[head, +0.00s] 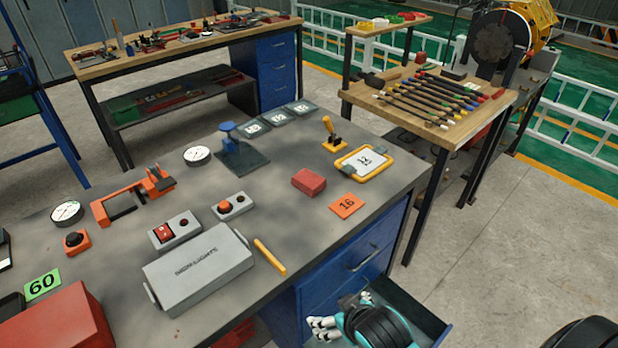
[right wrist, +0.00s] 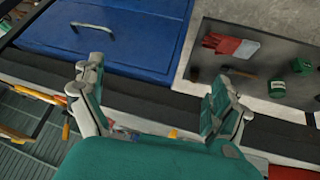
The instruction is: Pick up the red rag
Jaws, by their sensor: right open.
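A folded red block-shaped thing (head: 309,181), which looks like the red rag, lies on the grey workbench (head: 300,225) in the head view, behind an orange card marked 16 (head: 347,205). My right gripper (head: 341,309) is at the bench's front side, near an open drawer and apart from the red thing. In the right wrist view my right gripper (right wrist: 155,95) has its fingers wide apart with nothing between them. That view also shows a red and white cloth-like thing (right wrist: 230,45) on a grey surface; I cannot tell exactly what it is. My left gripper is not in view.
An open drawer (head: 425,318) juts out from the blue cabinet (head: 350,262). A wooden table (head: 480,125) with several tools stands behind right.

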